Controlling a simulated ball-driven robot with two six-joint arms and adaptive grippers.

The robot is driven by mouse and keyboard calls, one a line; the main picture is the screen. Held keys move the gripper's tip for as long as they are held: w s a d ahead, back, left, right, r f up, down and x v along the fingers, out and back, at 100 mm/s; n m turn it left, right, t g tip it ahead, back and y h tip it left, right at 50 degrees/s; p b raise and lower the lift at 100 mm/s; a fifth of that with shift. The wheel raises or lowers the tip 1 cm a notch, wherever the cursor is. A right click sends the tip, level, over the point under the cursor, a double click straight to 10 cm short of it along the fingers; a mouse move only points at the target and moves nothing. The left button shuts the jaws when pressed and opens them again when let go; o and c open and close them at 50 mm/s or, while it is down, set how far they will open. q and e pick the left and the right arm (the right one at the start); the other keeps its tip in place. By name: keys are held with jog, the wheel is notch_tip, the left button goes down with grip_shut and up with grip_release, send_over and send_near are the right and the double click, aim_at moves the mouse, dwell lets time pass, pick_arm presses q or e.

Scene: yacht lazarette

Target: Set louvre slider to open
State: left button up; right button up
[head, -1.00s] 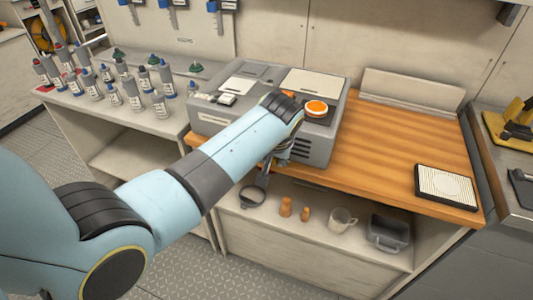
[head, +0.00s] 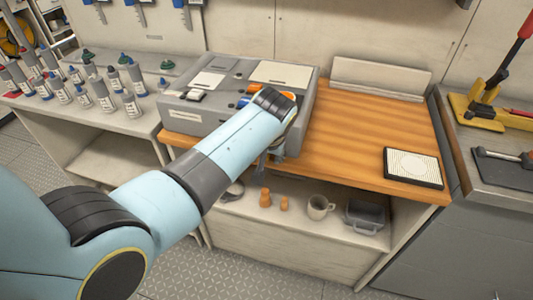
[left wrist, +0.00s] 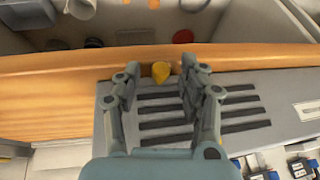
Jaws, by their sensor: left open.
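The grey machine (head: 215,110) stands on the wooden bench top. In the left wrist view, its louvred side (left wrist: 200,143) shows several dark slots. In the head view my left gripper (head: 272,158) is low at the machine's front, mostly hidden behind my forearm, which also covers the louvres. My right gripper is not in view.
The wooden bench top (head: 350,130) is clear right of the machine, except for a framed pad (head: 413,168). A mug (head: 319,207) and a grey bin (head: 367,216) are on the shelf below. Several bottles (head: 103,95) stand on the left bench.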

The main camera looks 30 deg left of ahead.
pick_arm(q)
jog(key=v, duration=0.7)
jog(key=shift+r, duration=0.25)
jog(key=shift+s+d, duration=0.1)
jog(key=s+a+f+m+g+b, duration=0.1)
jog(key=s+f+b, duration=0.3)
jog(key=s+f, duration=0.55)
jog(key=s+a+f+g+b, duration=0.25)
jog(key=s+f, duration=0.45)
jog(key=f, duration=0.6)
jog(key=s+f+m+g+b, duration=0.1)
jog(key=s+f+b, duration=0.3)
jog(key=s+f, duration=0.6)
jog(key=s+a+f+h+b, duration=0.1)
jog(key=s+f+b, duration=0.1)
jog(key=s+f, duration=0.6)
jog(key=s+a+f+m+t+h+b, duration=0.1)
jog(key=s+a+f+b, duration=0.1)
jog(key=s+f, duration=0.7)
jog(key=shift+s+f, duration=0.3)
jog(key=shift+s, duration=0.95)
jog(key=shift+a+t+b, duration=0.1)
jog(key=shift+t+b, duration=0.15)
jog(key=shift+b, duration=0.05)
